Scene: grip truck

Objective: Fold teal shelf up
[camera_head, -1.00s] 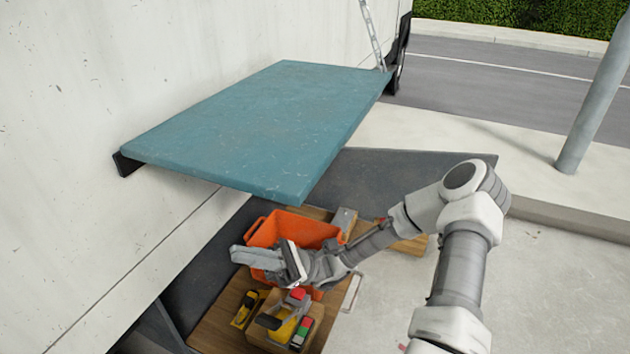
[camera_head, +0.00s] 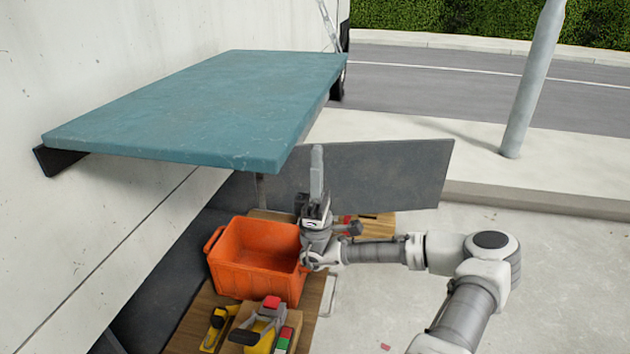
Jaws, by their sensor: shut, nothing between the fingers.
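The teal shelf (camera_head: 200,105) sticks out roughly level from the white wall, with a dark bracket (camera_head: 58,158) under its near left corner. My gripper (camera_head: 317,160) is shut and empty. Its fingers point up, just right of the shelf's near right corner in the picture. I cannot tell whether the fingertips are under the shelf or outside its edge; I see no clear contact.
Below the shelf are an orange crate (camera_head: 255,280) and wooden boards with yellow tools (camera_head: 262,325). A dark grey panel (camera_head: 385,175) stands behind my gripper. A grey pole (camera_head: 530,90) rises at the right.

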